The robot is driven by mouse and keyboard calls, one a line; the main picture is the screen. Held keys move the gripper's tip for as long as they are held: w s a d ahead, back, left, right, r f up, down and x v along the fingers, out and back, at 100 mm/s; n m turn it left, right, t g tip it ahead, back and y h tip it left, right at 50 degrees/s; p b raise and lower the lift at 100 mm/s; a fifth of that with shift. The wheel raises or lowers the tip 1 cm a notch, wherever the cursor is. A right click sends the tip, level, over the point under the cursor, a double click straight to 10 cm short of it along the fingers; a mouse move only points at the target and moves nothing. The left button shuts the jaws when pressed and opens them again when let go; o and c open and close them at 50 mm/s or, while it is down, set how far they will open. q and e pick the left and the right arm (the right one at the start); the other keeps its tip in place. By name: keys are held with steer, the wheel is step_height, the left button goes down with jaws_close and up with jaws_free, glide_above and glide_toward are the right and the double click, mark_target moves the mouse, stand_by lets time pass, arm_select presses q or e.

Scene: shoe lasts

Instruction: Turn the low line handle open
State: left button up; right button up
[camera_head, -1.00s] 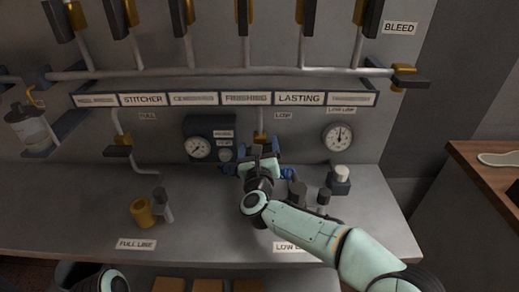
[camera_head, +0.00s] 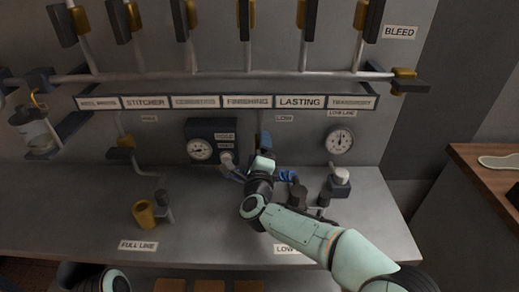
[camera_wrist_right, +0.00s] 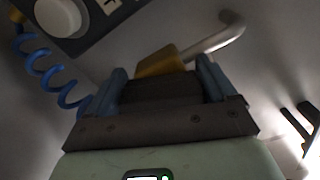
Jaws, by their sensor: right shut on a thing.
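The low line handle, a dark bar on a gold valve body, shows in the right wrist view (camera_wrist_right: 160,90) between the two blue fingers. In the head view it is mostly hidden by my right gripper (camera_head: 265,146), under a thin pipe by the LOW label (camera_head: 284,118). My right gripper (camera_wrist_right: 160,92) is shut on the handle, and its fingers now line up nearly upright. The gold valve body (camera_wrist_right: 160,62) shows just beyond the handle. The low line gauge (camera_head: 340,139) is to the right. My left gripper is out of view.
A full line valve (camera_head: 121,153) is on the left of the panel. A dark gauge box (camera_head: 211,135) and a blue coiled hose (camera_wrist_right: 62,85) are close to my right gripper.

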steer(key=n+p, duration=0.1)
steer(key=n, duration=0.3)
steer(key=shift+f, duration=0.1)
stand_by(0.7)
steer(key=o, duration=0.9)
steer(key=shift+c, duration=0.2)
steer(key=shift+s, duration=0.1)
steer(key=s, duration=1.3)
steer(key=shift+s+b, duration=0.15)
steer(key=shift+b, duration=0.3)
